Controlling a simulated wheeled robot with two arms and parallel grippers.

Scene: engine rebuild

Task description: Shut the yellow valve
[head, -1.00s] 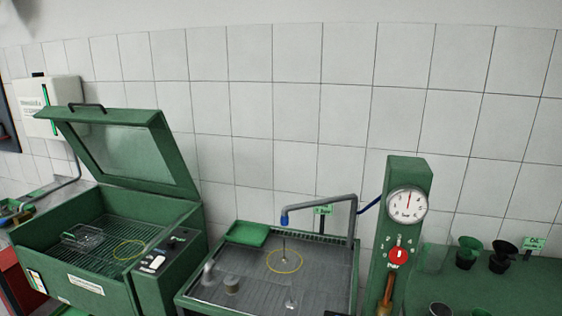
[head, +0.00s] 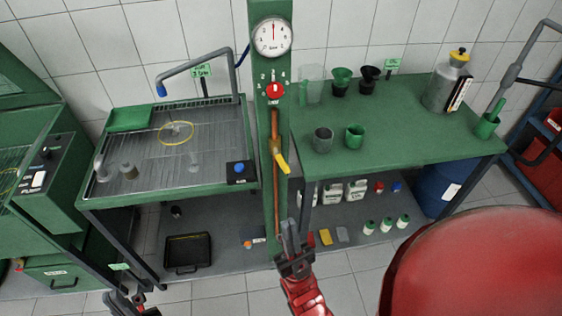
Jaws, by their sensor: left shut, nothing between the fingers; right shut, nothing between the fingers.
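The yellow valve (head: 281,162) is a lever handle on the copper pipe (head: 277,205) that runs down the front of the green column (head: 266,110). The lever tilts down to the right from the pipe. A round white gauge (head: 272,37) and a red knob (head: 274,91) sit above it on the column. My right gripper (head: 291,238) is shut and empty, below the valve in front of the column's lower part. My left gripper (head: 127,298) is low at the bottom left edge, shut and empty, well away from the valve.
A wash table (head: 215,195) with a spout stands left of the column. A green bench (head: 420,135) with cups and a metal can (head: 446,84) stands right, with bottles on its lower shelf. A large red rounded surface (head: 470,270) fills the lower right.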

